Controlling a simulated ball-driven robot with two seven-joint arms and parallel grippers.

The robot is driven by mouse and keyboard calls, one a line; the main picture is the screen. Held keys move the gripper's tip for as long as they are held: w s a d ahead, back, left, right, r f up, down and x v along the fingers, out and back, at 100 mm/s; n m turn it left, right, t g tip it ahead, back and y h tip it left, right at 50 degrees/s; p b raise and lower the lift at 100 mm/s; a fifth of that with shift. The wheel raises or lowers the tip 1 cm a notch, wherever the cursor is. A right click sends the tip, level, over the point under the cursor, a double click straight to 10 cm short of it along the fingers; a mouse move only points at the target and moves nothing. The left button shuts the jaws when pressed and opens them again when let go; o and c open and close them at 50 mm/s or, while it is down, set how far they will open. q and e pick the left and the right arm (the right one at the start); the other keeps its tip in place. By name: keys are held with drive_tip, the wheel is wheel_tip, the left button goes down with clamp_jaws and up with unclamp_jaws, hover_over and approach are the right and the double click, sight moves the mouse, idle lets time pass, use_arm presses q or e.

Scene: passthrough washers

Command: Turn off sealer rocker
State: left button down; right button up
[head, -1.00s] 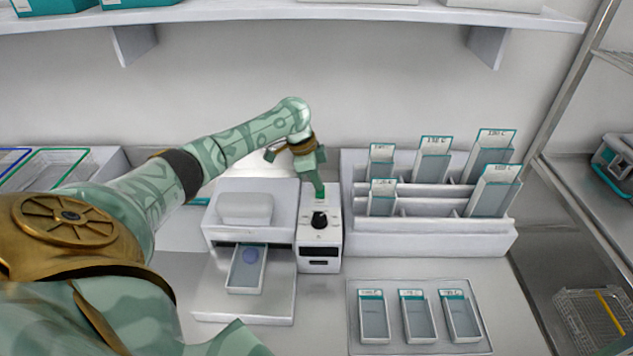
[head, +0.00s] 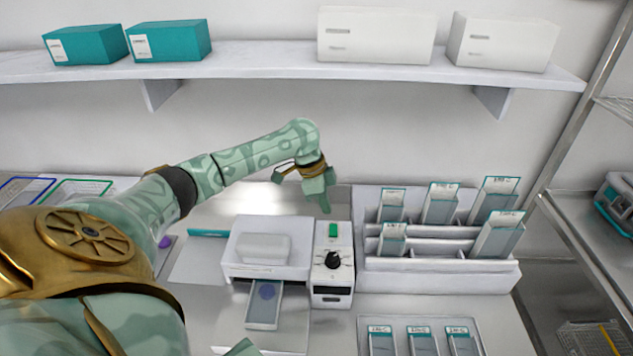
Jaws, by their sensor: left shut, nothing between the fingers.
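The sealer's control box (head: 331,275) stands on the bench just right of the white sealer (head: 268,248). A small green rocker (head: 333,230) sits on top of the box, behind a black knob (head: 332,260). Whether the rocker is on or off is hard to tell. My left gripper (head: 325,208) is shut and empty, pointing down just above and behind the rocker, with a small gap showing between them. A pouch with a round bluish item (head: 264,305) lies at the sealer's front.
A white rack (head: 440,280) with several labelled pouches stands close on the right. A tray (head: 490,330) with pouches lies in front. A shelf (head: 270,66) with teal and white boxes spans the wall above. A metal rack post (head: 575,110) stands at right.

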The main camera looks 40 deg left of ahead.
use_arm(q)
drive_tip(key=r, duration=0.1)
drive_tip(key=s+r, duration=0.1)
drive_tip(key=r, duration=0.1)
drive_tip(key=s+r, duration=0.1)
drive_tip(key=shift+r+p, duration=0.3)
drive_tip(key=shift+r, duration=0.05)
use_arm(e)
drive_tip(key=shift+d+r, duration=0.4)
